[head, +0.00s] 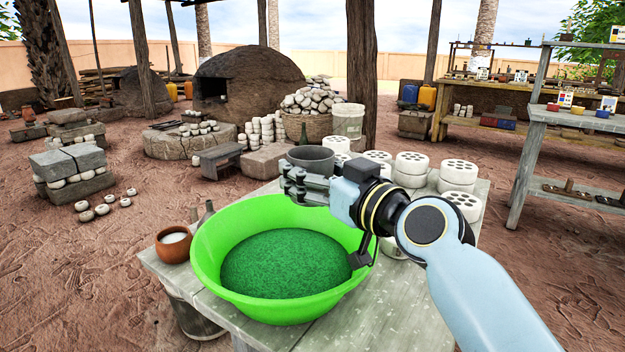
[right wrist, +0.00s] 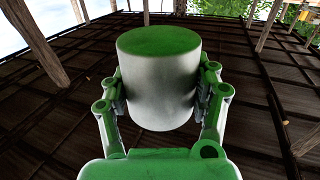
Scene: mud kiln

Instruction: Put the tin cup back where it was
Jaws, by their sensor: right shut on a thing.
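The grey tin cup (head: 312,157) is held upright in my right gripper (head: 298,183), above the far side of the green basin. The gripper's fingers hide its lower part in the head view. In the right wrist view the cup (right wrist: 157,85) is a plain cylinder with a green-tinted end face, between the two fingers (right wrist: 160,90), which touch its sides. I cannot see what is inside the cup. The green basin (head: 215,285) stands on the table and holds dark green material (head: 285,265). My left gripper is not in view.
The worn table (head: 400,310) has bare room at the front right. A brown clay pot (head: 173,246) with pale contents stands left of the basin. Several white perforated cylinders (head: 411,165) stand at the table's back right. A wooden post (head: 361,80) rises behind.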

